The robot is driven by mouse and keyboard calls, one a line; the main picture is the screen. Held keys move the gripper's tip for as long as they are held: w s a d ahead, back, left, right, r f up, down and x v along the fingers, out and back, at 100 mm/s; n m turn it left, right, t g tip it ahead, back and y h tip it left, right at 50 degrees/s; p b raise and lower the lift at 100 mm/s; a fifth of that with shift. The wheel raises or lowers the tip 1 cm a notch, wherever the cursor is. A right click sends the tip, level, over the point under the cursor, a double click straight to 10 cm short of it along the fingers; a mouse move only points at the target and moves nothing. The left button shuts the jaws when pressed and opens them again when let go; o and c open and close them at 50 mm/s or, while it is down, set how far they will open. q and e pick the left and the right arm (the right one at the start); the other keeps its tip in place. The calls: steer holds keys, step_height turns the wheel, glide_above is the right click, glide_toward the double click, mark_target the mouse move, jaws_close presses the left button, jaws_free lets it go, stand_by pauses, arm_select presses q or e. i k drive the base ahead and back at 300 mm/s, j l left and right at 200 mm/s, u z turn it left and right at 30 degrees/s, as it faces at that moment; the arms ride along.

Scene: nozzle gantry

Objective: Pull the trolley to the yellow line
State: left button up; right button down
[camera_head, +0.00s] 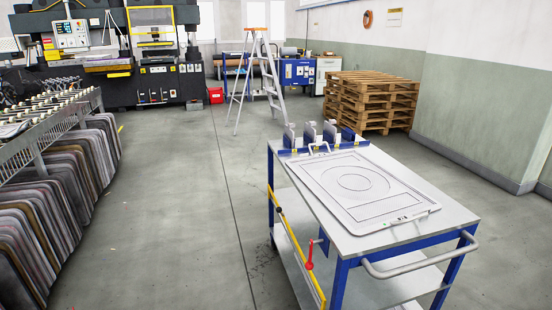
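The trolley (455,220) stands in the right foreground. It has a white top, blue legs, a lower shelf and a grey bar handle (420,262) on its near end. A flat white panel (358,186) with a circle outline lies on its top, and several grey-and-blue blocks (310,135) stand at its far end. A yellow bar (297,245) and a red lever (310,256) are on its left side. Neither of my grippers shows. No yellow line across the floor is clearly visible; a short yellow mark (121,128) shows by the rack at left.
A rack (40,150) with several dark plates beneath lines the left side. The grey floor between rack and trolley is clear.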

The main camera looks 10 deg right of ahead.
mark_target(388, 269)
steer(key=z, duration=1.4)
